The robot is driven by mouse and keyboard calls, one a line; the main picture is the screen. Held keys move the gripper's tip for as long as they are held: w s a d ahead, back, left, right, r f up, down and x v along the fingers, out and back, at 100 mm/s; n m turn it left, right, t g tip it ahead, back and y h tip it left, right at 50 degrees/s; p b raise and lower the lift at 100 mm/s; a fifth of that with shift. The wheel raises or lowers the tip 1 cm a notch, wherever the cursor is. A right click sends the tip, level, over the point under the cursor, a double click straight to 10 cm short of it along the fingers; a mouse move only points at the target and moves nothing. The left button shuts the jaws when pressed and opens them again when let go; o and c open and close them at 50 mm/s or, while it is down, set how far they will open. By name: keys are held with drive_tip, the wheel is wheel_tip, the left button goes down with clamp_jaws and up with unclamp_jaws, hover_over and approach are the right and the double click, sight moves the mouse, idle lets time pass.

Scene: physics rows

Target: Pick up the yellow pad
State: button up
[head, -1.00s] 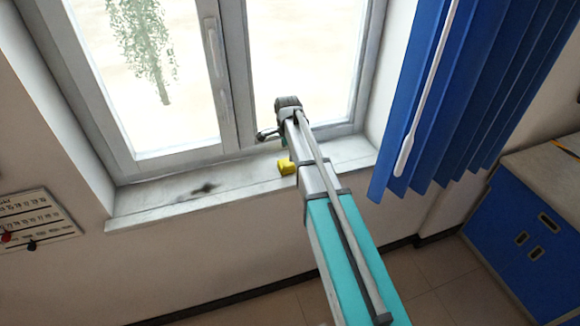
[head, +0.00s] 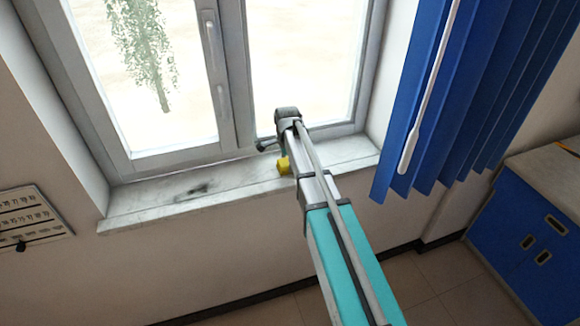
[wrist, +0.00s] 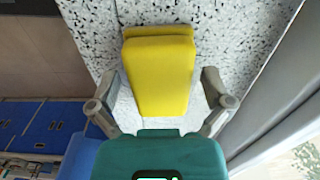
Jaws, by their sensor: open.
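The yellow pad (wrist: 160,75) lies on the speckled windowsill (wrist: 225,15) in the wrist view. In the head view the yellow pad (head: 284,166) shows as a small patch on the sill beside my arm, partly hidden by it. My gripper (wrist: 160,88) is open in the wrist view, with one finger on each side of the pad's near part. Gaps show between the fingers and the pad. In the head view my gripper (head: 264,145) is small and mostly hidden behind the arm's end.
The window frame (head: 230,90) stands close behind the sill. A blue curtain (head: 440,100) with a white rod hangs to the right. A blue cabinet (head: 535,225) stands at the far right. The sill (head: 150,207) left of the pad is clear apart from a dark mark.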

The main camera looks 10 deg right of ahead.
sight(287, 161)
idle(0.3)
drive_tip(key=c, duration=1)
drive_tip(key=shift+r, duration=0.15)
wheel_tip(287, 161, up, 3)
drive_tip(key=p, duration=0.3)
drive_tip(key=s+r+p, duration=0.9)
drive_tip(key=s+p, duration=0.1)
drive_tip(key=s, duration=0.4)
drive_tip(key=shift+d+r, duration=0.15)
drive_tip(key=shift+r, duration=0.2)
